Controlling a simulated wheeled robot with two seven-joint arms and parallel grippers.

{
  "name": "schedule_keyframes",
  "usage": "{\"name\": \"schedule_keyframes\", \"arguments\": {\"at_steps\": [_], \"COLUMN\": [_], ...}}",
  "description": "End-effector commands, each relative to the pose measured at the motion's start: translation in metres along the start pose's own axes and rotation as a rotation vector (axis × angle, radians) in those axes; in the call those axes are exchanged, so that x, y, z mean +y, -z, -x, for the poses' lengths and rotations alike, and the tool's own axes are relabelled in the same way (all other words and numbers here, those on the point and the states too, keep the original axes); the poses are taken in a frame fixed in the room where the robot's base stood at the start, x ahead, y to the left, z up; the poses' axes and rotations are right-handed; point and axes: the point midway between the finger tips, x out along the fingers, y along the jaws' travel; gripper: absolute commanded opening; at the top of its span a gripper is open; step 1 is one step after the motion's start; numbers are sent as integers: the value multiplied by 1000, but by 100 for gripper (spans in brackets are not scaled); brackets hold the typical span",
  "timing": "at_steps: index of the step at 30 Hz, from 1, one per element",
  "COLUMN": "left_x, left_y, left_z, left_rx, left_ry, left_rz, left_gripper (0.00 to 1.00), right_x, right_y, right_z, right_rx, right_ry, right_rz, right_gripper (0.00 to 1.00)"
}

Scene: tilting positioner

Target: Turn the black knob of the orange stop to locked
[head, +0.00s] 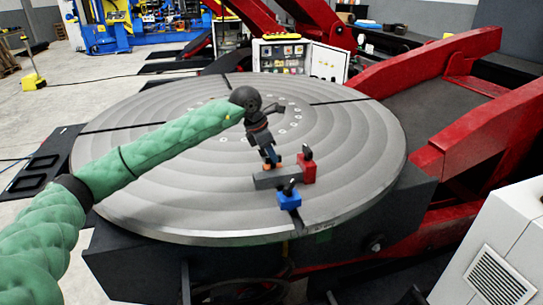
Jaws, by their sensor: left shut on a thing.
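The orange stop (279,164) shows only as small orange patches under my left gripper (270,156), at the back of a grey block on the round table. My left gripper points down onto it and is shut on its black knob. The knob is hidden by the fingers, so I cannot tell which way it is turned. My right gripper is not in the head view.
A red stop (307,173) and a blue stop (289,200), each with a black knob, sit close by the grey block (268,181). The grey round table (180,190) is otherwise clear. Red positioner arms (440,150) rise at the right.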

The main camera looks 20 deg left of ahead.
Motion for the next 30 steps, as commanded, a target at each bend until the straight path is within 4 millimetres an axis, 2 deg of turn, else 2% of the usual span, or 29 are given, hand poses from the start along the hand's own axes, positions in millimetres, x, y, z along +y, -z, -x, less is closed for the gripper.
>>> {"name": "schedule_keyframes", "arguments": {"at_steps": [9,10,12,13,23,30], "left_x": [0,0,0,0,0,1], "left_y": [0,0,0,0,0,0], "left_z": [0,0,0,0,2,21], "left_rx": [0,0,-1,0,0,-2], "left_ry": [0,0,0,0,0,-1], "left_rz": [0,0,0,0,0,0], "left_gripper": [0,20,34,36,36,36], "right_x": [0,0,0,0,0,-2], "right_y": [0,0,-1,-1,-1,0], "right_z": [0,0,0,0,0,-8], "right_rx": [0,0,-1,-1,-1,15], "right_ry": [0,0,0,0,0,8], "right_rz": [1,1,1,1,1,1], "right_gripper": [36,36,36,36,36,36]}}
